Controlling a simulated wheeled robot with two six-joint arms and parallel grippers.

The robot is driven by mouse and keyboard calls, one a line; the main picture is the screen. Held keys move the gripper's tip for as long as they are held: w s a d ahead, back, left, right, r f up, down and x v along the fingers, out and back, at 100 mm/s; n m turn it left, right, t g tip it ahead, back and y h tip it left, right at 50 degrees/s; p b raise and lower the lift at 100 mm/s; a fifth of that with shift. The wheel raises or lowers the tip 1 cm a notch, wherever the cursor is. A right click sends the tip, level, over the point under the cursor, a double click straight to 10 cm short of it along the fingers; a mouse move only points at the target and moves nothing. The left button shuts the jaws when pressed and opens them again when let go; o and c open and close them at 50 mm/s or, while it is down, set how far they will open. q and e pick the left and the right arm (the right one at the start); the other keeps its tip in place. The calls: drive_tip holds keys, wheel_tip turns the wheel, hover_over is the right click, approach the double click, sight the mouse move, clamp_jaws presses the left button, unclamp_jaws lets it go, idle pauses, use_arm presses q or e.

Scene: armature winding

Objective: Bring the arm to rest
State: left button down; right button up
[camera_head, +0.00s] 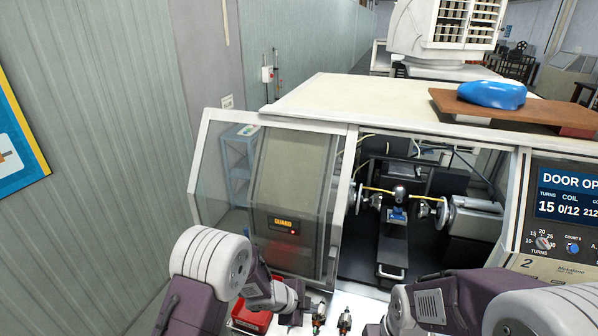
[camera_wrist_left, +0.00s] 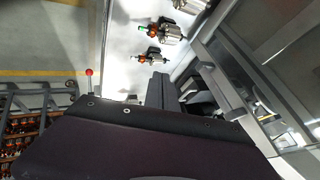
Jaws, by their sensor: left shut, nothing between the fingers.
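My left arm (camera_head: 207,262) comes in at the lower left of the head view, low in front of the machine's open glass door. My left gripper (camera_head: 297,306) is shut and empty, beside two small armatures (camera_head: 319,318) (camera_head: 344,320) on the white ledge. In the left wrist view the dark gripper fingers (camera_wrist_left: 160,85) are together, just below an armature (camera_wrist_left: 152,57). I cannot tell the exact gap between them. My right arm (camera_head: 450,302) fills the lower right of the head view; its gripper is not in view.
The winding machine's framed guard door (camera_head: 265,190) stands out at the left. Its lit display (camera_head: 568,195) shows "DOOR OP" at the picture's edge. A red tray (camera_head: 250,318) lies near my left wrist. A red-knobbed lever (camera_wrist_left: 89,73) shows in the left wrist view.

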use_arm(q)
drive_tip(key=w+a+f+n+t+b, duration=0.1)
drive_tip(key=w+a+t+b, duration=0.15)
drive_tip(key=b, duration=0.25)
drive_tip(key=w+a+f+n+t+b, duration=0.1)
drive_tip(key=w+f+b, duration=0.1)
drive_tip(key=w+b, duration=0.3)
drive_tip(key=s+a+f+n+y+b, duration=0.2)
drive_tip(key=s+a+n+b, duration=0.15)
drive_tip(key=a+b, duration=0.3)
drive_tip(key=s+a+f+n+y+b, duration=0.3)
drive_tip(key=a+n+b, duration=0.2)
drive_tip(key=a, duration=0.3)
drive_tip(key=s+a+f+n+g, duration=0.1)
drive_tip(key=s+f+n+g, duration=0.1)
drive_tip(key=s, duration=0.4)
drive_tip(key=s+f+n+g+b, duration=0.1)
drive_tip(key=s+f+n+g, duration=0.1)
drive_tip(key=s+n, duration=0.2)
drive_tip(key=s+a+f+n+g+y, duration=0.1)
drive_tip(key=s+n, duration=0.3)
drive_tip(key=s, duration=0.4)
drive_tip(key=shift+s+a+f+g, duration=0.4)
drive_tip(key=shift+f+g, duration=0.25)
drive_tip(key=shift+f, duration=0.15)
use_arm(e)
wheel_tip(320, 180, down, 24)
drive_tip(key=shift+w+d, duration=0.25)
drive_tip(key=shift+d, duration=0.05)
